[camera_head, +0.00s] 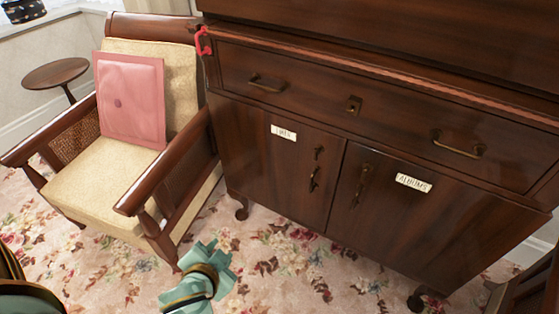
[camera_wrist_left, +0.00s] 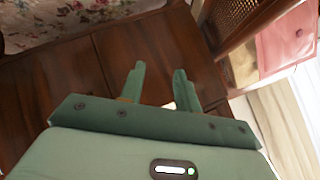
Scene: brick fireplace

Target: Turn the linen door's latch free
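The linen door (camera_head: 262,160) is the left lower door of the dark wood cabinet, with a small white label (camera_head: 284,133) whose lettering is hard to read. Its dark latch (camera_head: 314,179) sits near its right edge, below a small dark fitting (camera_head: 318,153). The door looks shut. My teal left gripper (camera_head: 216,262) is low over the carpet, left of and below the latch and apart from it. In the left wrist view its two fingers (camera_wrist_left: 159,70) are spread and empty, with dark wood behind them. My right gripper is out of view.
The albums door (camera_head: 400,225) adjoins on the right, with its own dark fittings. A drawer (camera_head: 310,90) with brass handles is above. Flowered carpet (camera_head: 290,265) lies open in front.

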